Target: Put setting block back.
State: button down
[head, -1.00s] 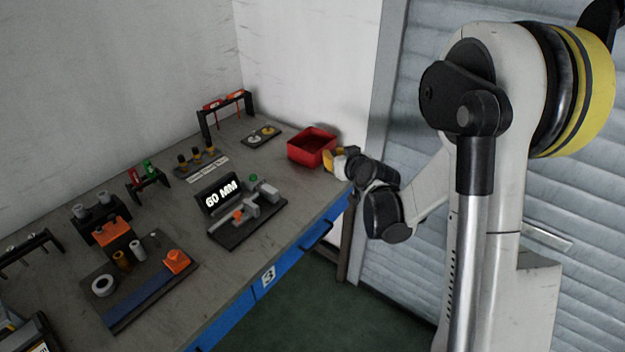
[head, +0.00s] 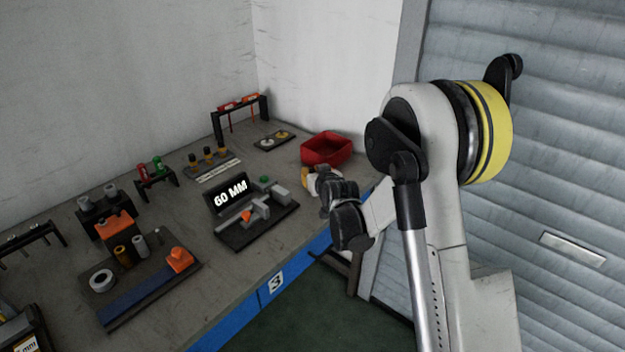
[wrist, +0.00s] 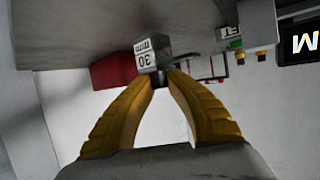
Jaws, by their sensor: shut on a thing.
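My gripper (wrist: 163,76) has its yellow fingers shut on a small grey setting block (wrist: 151,57) marked "30 mm", which reads upside down in the wrist view. The block is held at the fingertips, and no surface is seen touching it. In the head view my gripper (head: 310,179) is near the bench's right end, in front of the red bin and right of the grey measuring fixture (head: 257,216). The block cannot be made out there. The fixture sits on a dark base beside a black display (head: 229,194) reading "60 MM".
The red bin (head: 327,149) stands at the bench's back right. A dark plate with round pieces (head: 274,140), a rack with red-handled tools (head: 240,109) and posts on a labelled strip (head: 212,168) stand behind. An orange-topped fixture board (head: 150,283) is at front left.

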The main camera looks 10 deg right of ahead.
jog(key=shift+f, duration=0.65)
jog(key=shift+r, duration=0.2)
jog(key=shift+f, duration=0.2)
jog(key=c, duration=1.4)
grip_release()
jog(key=shift+r, duration=0.15)
